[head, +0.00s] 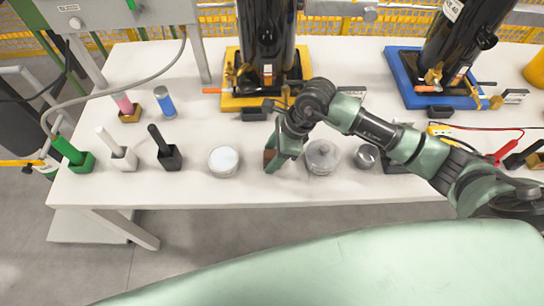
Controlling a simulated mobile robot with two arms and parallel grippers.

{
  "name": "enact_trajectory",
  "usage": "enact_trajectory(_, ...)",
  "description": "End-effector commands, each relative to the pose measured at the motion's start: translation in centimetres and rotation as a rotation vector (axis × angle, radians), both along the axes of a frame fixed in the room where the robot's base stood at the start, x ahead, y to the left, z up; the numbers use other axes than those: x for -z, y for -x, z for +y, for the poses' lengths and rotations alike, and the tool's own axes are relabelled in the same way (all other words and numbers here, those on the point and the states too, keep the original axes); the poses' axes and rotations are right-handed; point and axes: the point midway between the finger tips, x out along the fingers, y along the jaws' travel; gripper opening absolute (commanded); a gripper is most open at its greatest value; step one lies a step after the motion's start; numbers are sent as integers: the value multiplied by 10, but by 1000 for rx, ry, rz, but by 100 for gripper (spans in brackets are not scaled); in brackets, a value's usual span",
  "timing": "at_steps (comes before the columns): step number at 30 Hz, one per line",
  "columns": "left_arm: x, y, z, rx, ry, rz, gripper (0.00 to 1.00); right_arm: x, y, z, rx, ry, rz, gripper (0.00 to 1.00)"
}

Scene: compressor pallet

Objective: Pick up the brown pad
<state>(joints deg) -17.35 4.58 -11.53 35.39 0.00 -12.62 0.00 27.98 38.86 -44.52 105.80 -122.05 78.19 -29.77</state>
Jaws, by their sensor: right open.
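The brown pad (268,155) is a small brown piece on the white table near its front edge, left of the middle of the head view. My right gripper (275,164) comes in from the right and points down at the pad. Its fingers are open, low over the table and right at the pad. They hide part of the pad, so I cannot tell whether they touch it. My left gripper is not in view.
A white-lidded round tin (223,160) stands close left of the gripper, and a clear lidded jar (322,157) close right. A small metal cup (366,156) is further right. Black compressors on a yellow pallet (238,103) and a blue pallet (402,88) stand behind.

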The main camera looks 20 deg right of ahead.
Motion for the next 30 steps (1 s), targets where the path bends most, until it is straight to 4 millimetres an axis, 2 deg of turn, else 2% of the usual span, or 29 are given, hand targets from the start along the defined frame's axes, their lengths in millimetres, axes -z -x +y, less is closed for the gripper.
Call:
enact_trajectory(3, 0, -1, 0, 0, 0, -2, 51, 0, 0, 0, 0, 0, 0, 52)
enact_trajectory(9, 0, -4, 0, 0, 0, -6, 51, 0, 0, 0, 1, -1, 0, 0)
enact_trajectory(17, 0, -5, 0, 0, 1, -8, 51, -1, 0, 0, 1, -1, 0, 0)
enact_trajectory(22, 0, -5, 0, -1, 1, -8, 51, -9, -1, 0, 1, -2, -3, 0)
enact_trajectory(26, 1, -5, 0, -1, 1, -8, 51, -25, -2, -1, 0, -1, -6, 0)
enact_trajectory(30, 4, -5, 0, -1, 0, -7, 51, -56, -2, 0, -1, -2, -9, 0)
